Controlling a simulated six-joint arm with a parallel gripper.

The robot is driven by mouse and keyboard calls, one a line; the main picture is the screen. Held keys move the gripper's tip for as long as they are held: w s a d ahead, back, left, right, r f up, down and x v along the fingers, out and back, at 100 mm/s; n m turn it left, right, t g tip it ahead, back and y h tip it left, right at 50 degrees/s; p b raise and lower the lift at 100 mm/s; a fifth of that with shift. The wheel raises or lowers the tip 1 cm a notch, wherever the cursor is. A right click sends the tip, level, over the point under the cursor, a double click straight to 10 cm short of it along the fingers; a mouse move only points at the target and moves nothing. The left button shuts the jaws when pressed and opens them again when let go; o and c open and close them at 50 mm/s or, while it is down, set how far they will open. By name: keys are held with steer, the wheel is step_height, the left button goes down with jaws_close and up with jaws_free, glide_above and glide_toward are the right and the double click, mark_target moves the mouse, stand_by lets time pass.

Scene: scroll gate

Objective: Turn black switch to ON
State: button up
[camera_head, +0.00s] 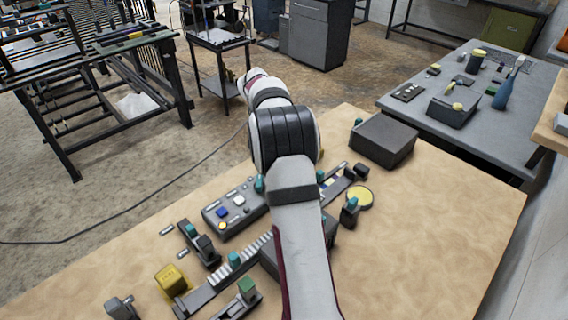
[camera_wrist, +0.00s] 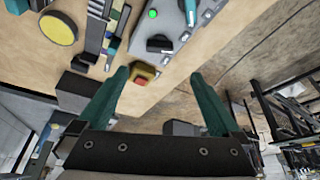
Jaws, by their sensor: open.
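A black switch (camera_wrist: 160,44) shows in the wrist view, at the lower end of a light grey panel (camera_wrist: 178,18). It looks like a dark knob on the panel face; its ON and OFF marks are not readable. A green light (camera_wrist: 152,14) is on the panel just above it. My gripper (camera_wrist: 158,74) is open and empty, its two teal fingers spread wide. In the wrist view the switch lies above the gap between the fingertips, apart from them. In the head view my arm hides the gripper, and I cannot pick out the switch.
A red button on a yellow base (camera_wrist: 145,73) shows between the fingertips in the wrist view. In the head view a button panel (camera_head: 236,207), a yellow block (camera_head: 171,279), a dark grey box (camera_head: 383,141) and a yellow disc (camera_head: 360,197) crowd the wooden table. Its right side is clear.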

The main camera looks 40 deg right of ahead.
steer(key=x, duration=1.3)
steer(key=shift+s+f, duration=0.1)
steer(key=shift+f, duration=0.05)
steer(key=c, duration=1.3)
steer(key=n+t+y, duration=0.1)
steer(key=n, duration=0.3)
steer(key=shift+s+d, duration=0.1)
steer(key=o, duration=1.3)
steer(key=v, duration=1.6)
steer(key=shift+s+f, duration=0.1)
